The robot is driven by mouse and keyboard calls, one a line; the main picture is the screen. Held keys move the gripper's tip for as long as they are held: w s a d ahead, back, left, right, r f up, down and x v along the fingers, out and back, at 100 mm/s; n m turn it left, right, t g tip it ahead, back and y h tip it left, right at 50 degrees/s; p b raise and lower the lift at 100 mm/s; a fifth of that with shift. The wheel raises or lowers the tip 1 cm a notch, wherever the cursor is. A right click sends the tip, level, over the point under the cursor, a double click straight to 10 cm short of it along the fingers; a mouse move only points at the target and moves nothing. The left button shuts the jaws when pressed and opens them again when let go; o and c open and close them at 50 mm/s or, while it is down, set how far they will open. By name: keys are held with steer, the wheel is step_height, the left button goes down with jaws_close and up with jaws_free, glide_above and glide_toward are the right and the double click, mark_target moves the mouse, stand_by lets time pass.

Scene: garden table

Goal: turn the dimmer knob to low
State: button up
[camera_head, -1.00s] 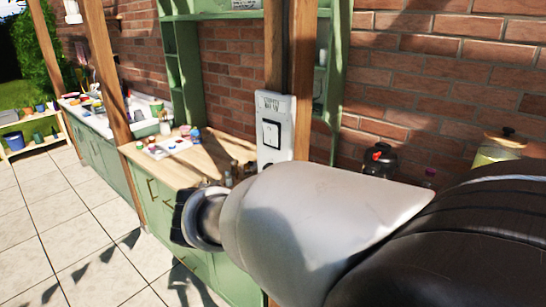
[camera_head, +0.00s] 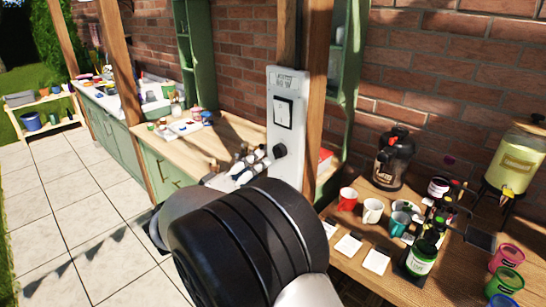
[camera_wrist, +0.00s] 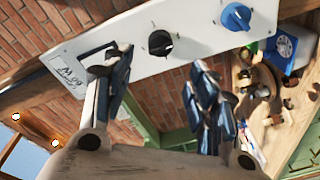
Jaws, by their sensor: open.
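A white control panel (camera_head: 272,135) is fixed to the wooden post. It carries a rocker switch (camera_head: 283,112) and, below it, a black round knob (camera_head: 280,151). In the wrist view the black knob (camera_wrist: 159,43) has a small pale mark on its face, and a blue knob (camera_wrist: 236,16) sits farther along the panel. No low mark is legible, and the blue knob is hidden in the head view. My gripper (camera_wrist: 160,72) is open, its two fingers apart and empty. The black knob appears beyond the gap between the fingertips; no contact shows.
A counter on the right holds several mugs (camera_head: 373,211), a dark jar (camera_head: 396,158), cards and a drink dispenser (camera_head: 518,160). The counter behind the post (camera_head: 224,137) holds small items. My arm covers the panel's lower end. Tiled floor on the left is clear.

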mark_target(274, 153)
steer(key=b+x, duration=0.1)
steer(key=x, duration=0.8)
steer(key=shift+c, duration=0.4)
steer(key=c, duration=1)
